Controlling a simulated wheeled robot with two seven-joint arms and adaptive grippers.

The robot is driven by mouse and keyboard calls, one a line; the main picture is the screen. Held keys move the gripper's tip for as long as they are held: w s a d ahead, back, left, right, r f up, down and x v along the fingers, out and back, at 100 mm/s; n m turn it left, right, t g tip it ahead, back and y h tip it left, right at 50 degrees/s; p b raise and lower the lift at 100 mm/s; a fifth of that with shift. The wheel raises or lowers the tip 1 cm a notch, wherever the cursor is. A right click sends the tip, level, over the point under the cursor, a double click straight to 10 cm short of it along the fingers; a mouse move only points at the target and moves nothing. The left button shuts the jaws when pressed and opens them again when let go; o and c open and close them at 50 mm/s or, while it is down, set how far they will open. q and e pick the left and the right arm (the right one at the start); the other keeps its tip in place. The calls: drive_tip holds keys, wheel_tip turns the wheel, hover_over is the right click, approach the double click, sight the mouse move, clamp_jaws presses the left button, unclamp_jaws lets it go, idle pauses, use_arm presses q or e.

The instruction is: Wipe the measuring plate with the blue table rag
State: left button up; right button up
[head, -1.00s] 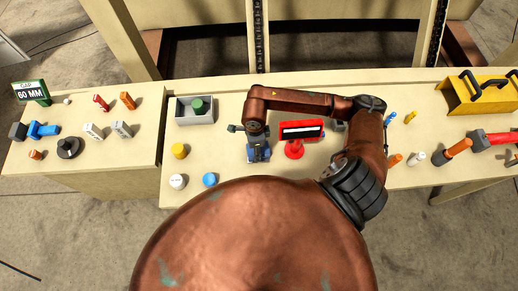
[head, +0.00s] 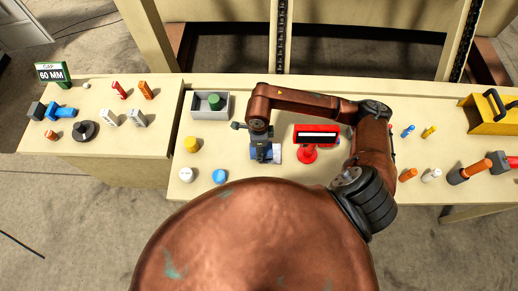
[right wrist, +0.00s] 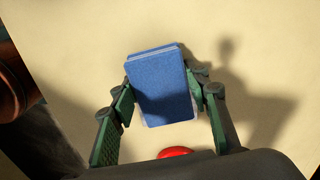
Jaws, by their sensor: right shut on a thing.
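My right gripper (head: 262,150) points down at the table, and its arm comes in from the right in the head view. It is shut on the blue table rag (right wrist: 160,85), a folded pad that fills the space between the green fingers in the right wrist view. A pale grey edge shows along the rag's right and lower sides. In the head view a pale patch (head: 276,154) shows just right of the gripper; I cannot tell whether it is the measuring plate or part of the rag. My left gripper is not in view.
A red stand with a black-and-white face (head: 316,130) is close right of the gripper. A grey box (head: 210,115) holding a green cylinder, a yellow cap (head: 191,144), a white cap (head: 186,174) and a blue cap (head: 219,176) are to the left. Tools lie at right.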

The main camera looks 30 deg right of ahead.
wheel_tip(320, 180, up, 5)
drive_tip(key=shift+r+p, duration=0.1)
drive_tip(key=shift+p, duration=0.9)
drive_tip(key=shift+r, duration=0.1)
drive_tip(key=shift+r+p, duration=0.4)
drive_tip(key=shift+r, duration=1.05)
